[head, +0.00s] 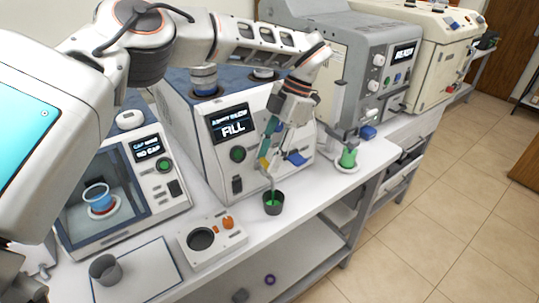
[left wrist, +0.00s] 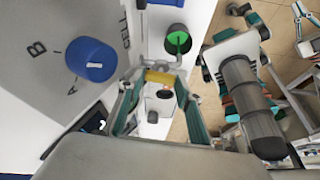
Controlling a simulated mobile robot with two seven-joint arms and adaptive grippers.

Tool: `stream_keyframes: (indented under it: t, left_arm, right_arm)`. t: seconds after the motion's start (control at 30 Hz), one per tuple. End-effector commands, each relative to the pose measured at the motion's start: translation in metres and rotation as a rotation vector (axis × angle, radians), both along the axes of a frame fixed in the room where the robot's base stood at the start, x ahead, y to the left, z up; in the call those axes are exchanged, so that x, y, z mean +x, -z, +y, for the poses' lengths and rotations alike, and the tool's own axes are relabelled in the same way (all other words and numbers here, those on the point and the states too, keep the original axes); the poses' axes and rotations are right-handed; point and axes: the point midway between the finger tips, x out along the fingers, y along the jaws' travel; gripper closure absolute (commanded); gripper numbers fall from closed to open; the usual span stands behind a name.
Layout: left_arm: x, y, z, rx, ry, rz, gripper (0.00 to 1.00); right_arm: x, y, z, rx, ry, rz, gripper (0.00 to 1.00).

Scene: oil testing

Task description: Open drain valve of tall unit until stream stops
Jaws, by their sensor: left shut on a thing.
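The tall unit (head: 222,150) is a white and blue box whose display reads FILL. My left gripper (head: 266,158) is at its front, shut on the yellow drain valve handle (head: 263,164). In the left wrist view the yellow handle (left wrist: 160,78) lies between the teal finger pads of the gripper (left wrist: 160,100). A dark cup (head: 273,204) with green liquid stands on the bench below the valve; it also shows in the left wrist view (left wrist: 178,42). A thin green line appears to run down into it. The spout is partly hidden by the gripper.
A blue knob (left wrist: 90,60) marked A and B is on the unit's front. A small panel with an orange control (head: 228,224) and an empty grey cup (head: 105,269) are at the front left. A grey machine with a green vessel (head: 348,158) stands at the right.

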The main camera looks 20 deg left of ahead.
Motion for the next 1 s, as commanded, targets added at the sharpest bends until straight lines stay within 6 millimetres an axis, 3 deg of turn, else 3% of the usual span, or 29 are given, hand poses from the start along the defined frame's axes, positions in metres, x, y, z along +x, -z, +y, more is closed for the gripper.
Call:
stream_keyframes:
  t: [0.47, 0.5, 0.53, 1.0]
  left_arm:
    - [0.0003, -0.0005, 0.0003, -0.001, -0.013, -0.001, 0.87]
    - [0.0003, -0.0005, 0.0003, -0.001, -0.013, -0.001, 0.58]
    - [0.0003, -0.0005, 0.0003, -0.001, -0.013, -0.001, 0.50]
    - [0.0039, -0.0091, -0.0017, 0.001, -0.012, -0.004, 0.49]
  right_arm:
    - [0.0005, -0.0001, -0.0021, -0.003, 0.002, 0.000, 1.00]
    - [0.0006, -0.0002, -0.0019, -0.002, 0.002, -0.001, 1.00]
    - [0.0006, -0.0002, -0.0017, -0.001, 0.004, -0.001, 1.00]
    - [-0.0003, 0.0006, -0.0001, 0.002, 0.006, 0.002, 1.00]
